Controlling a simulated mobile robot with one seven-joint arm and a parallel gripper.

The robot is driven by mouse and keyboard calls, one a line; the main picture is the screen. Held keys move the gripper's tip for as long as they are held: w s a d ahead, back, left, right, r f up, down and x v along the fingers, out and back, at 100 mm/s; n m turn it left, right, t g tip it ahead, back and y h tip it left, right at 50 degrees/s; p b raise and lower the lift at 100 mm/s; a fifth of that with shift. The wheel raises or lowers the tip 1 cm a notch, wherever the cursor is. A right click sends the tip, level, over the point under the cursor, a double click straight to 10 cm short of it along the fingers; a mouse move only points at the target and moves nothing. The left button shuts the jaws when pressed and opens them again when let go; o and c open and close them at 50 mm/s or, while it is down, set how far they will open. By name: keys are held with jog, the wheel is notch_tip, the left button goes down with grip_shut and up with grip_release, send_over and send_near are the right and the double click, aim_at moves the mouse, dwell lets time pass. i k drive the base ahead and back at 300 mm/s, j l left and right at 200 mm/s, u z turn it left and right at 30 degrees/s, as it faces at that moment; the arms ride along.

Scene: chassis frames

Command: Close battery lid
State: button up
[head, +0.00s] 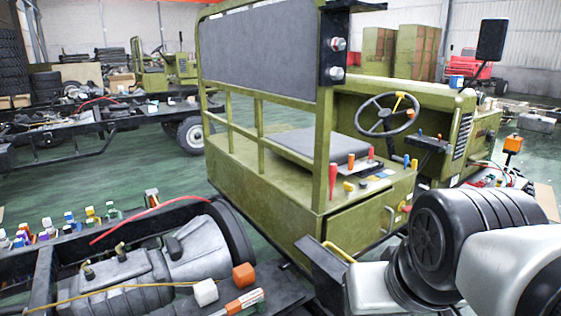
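I cannot tell for certain which part is the battery lid. A green box-like compartment (358,226) sits at the near corner of the green vehicle cab, below the seat. Beside its lower left is a dark panel (318,262) with a yellow bar handle (338,252). The panel's right part is hidden behind my arm, so I cannot tell how it is hinged or whether it stands open. My arm's black and white links fill the lower right, in front of the panel and compartment.
A grey seat (306,145), steering wheel (387,115) and coloured levers (333,182) are on the cab. A bare chassis with a grey gearbox (120,280), orange block (244,276) and white block (205,292) is at lower left. Open green floor (130,175) lies between vehicles.

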aim_at(328, 269)
jog(key=l+u, duration=0.15)
jog(key=u, duration=0.35)
jog(key=i+l+u, duration=0.1)
jog(key=u, duration=0.35)
jog(key=l+u, duration=0.3)
jog(key=l, duration=0.3)
jog(key=l+u, duration=0.3)
jog(key=l, duration=0.85)
jog(key=k+l+u, duration=0.1)
jog(key=l, duration=0.45)
jog(key=k+l, duration=0.15)
jog(key=k, duration=0.3)
jog(key=i+l+z, duration=0.3)
jog(key=z, duration=0.15)
